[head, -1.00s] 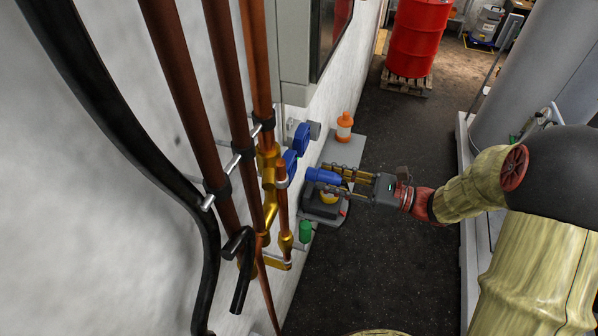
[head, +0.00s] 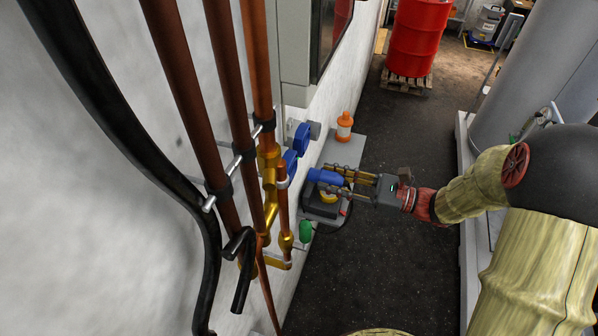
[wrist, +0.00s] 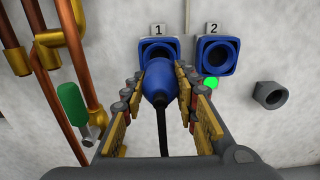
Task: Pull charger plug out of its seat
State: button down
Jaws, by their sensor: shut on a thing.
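The blue charger plug (head: 326,177) is between the fingers of my gripper (head: 345,179), which is shut on it. In the wrist view the plug (wrist: 161,82) points at the blue socket marked 1 (wrist: 144,54), with a black cable trailing back toward me. In the head view a small gap shows between the plug's front and that wall socket (head: 290,162). The dark mouth of socket 1 shows above the plug in the wrist view. A second blue socket, marked 2 (wrist: 233,56), is empty to the right.
Copper pipes (head: 281,200) and a green-handled tool (wrist: 70,104) are left of the plug. A green light (wrist: 212,83) is below socket 2. Dark floor (head: 400,270) is open nearby.

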jog(key=shift+v, duration=2.05)
